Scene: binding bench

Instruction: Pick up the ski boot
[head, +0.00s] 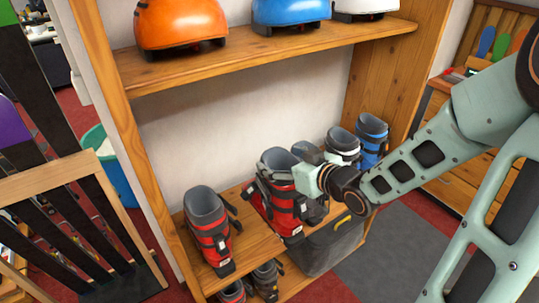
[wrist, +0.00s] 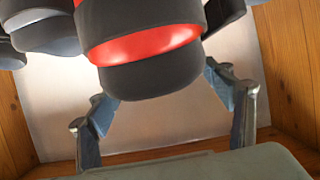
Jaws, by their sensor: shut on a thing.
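A red and black ski boot with a grey liner (head: 281,200) is upright at the middle of the lower shelf, partly hidden by my gripper. My gripper (head: 308,176) is at its right side and shut on it. In the wrist view the boot's dark and red shell (wrist: 140,50) fills the top middle, between the two fingers of the gripper (wrist: 160,101). I cannot tell whether its sole touches the shelf. Another red boot (head: 208,232) stands to its left. A white and black boot (head: 343,146) and a blue boot (head: 371,139) stand to its right.
The wooden upper shelf (head: 270,62) holds orange (head: 180,22), blue (head: 290,10) and white helmets. A grey bin with a yellow handle (head: 330,246) stands below the held boot. More boots (head: 266,276) sit underneath. A wooden rack with skis is at the left.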

